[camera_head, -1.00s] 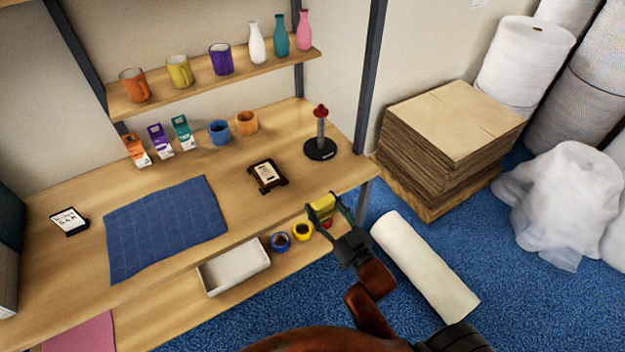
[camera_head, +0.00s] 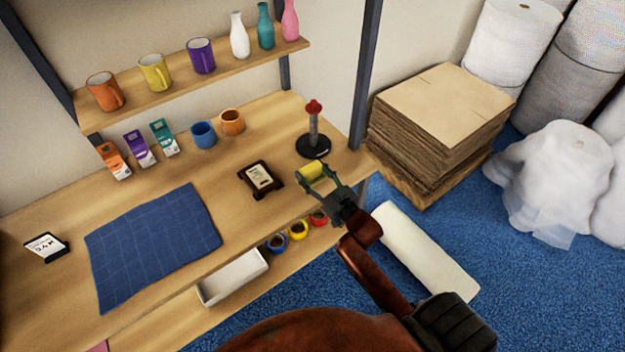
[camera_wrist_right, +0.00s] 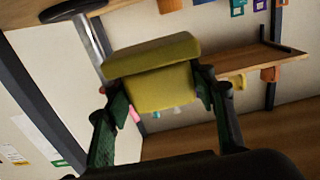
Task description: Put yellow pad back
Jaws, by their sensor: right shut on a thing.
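My right gripper (camera_head: 318,180) is shut on the yellow pad (camera_head: 312,170) and holds it near the right front edge of the table, right of the dark labelled holder (camera_head: 260,178). In the right wrist view the yellow pad (camera_wrist_right: 150,88) is a thick yellow block between the two green fingers of the right gripper (camera_wrist_right: 160,92). A post with a red knob on a black base (camera_head: 314,140) stands on the table just behind the pad. My left gripper is not in view.
A blue cutting mat (camera_head: 150,245) lies on the table, with a small labelled item (camera_head: 47,247) to its left. Small cartons and two mugs stand along the back. Below are a white tray (camera_head: 233,276) and tape rolls (camera_head: 298,230). A white roll (camera_head: 425,250) lies on the floor.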

